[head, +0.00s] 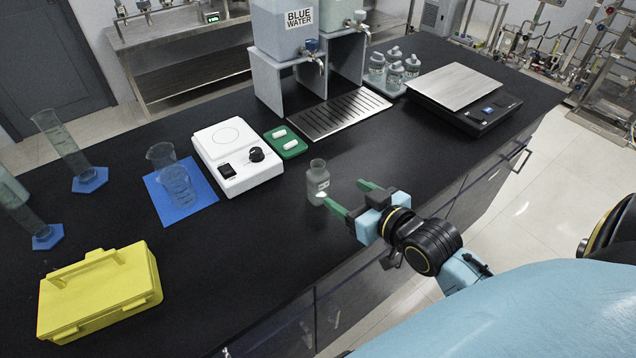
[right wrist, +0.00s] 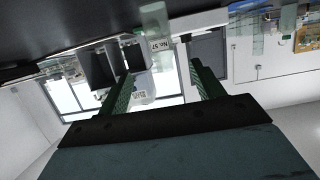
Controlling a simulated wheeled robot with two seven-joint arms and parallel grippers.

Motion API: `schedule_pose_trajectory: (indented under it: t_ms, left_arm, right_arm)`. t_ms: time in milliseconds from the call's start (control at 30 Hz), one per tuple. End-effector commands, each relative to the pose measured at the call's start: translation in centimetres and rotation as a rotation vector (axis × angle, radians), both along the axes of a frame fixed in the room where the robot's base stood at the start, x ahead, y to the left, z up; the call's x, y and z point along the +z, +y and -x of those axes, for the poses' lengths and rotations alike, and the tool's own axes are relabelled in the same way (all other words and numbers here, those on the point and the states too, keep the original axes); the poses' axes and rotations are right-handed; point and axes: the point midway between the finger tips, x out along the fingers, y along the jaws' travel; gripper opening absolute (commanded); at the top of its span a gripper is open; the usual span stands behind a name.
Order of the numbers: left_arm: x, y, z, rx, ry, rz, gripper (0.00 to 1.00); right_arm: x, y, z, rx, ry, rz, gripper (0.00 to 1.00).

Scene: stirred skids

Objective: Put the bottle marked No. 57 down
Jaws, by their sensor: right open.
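The bottle marked No. 57 (head: 317,180) is a small clear bottle with a pale label. It stands upright on the black counter (head: 340,225), right of the white hotplate. In the right wrist view, which is upside down, the bottle (right wrist: 153,30) shows its "No. 57" label ahead of the fingers. My right gripper (head: 343,193) is open with green fingers. It is just right of the bottle, with one fingertip overlapping the bottle's lower part in the head view. I cannot tell whether they touch. My left gripper is not in view.
The white hotplate (head: 237,158), green tray with two white bars (head: 285,142) and blue mat (head: 160,205) lie to the left. A yellow box (head: 100,290) is front left. A scale (head: 455,88) and bottle tray (head: 394,90) stand behind. Counter in front of the bottle is clear.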

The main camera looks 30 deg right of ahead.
Motion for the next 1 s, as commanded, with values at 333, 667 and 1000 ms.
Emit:
schedule_pose_trajectory:
  t_ms: [333, 667, 1000]
  left_arm:
    - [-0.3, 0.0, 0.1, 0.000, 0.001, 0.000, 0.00]
    - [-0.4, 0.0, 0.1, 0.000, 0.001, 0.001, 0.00]
    - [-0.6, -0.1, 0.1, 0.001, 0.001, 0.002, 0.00]
  right_arm:
    - [-1.7, 0.5, -5.3, 0.000, 0.002, -0.001, 0.67]
    - [-2.7, 0.8, -8.3, 0.001, 0.002, 0.000, 0.67]
    - [-3.6, 1.1, -10.7, 0.001, 0.003, 0.001, 0.67]
